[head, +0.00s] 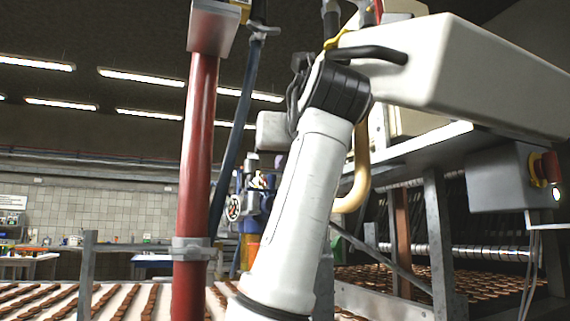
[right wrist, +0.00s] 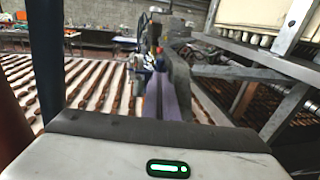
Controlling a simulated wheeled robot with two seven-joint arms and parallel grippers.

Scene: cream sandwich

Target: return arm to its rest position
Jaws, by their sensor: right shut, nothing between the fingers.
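My right arm (head: 300,215) rises from the bottom middle of the head view as a white, upright, slightly tilted tube. It ends at a black ribbed joint, with the dark right gripper (head: 298,88) beside it, raised in the air. The gripper is shut and holds nothing. Its fingertips are hard to make out against the machinery. In the right wrist view the grey gripper housing with a green light fills the bottom. My left gripper is not in view.
A red post (head: 197,150) stands close left of my arm, with a dark blue hose (head: 238,120) beside it. A large cream machine housing (head: 480,75) overhangs at upper right. A conveyor (right wrist: 100,85) carries rows of brown biscuits. A metal frame (head: 440,240) stands at right.

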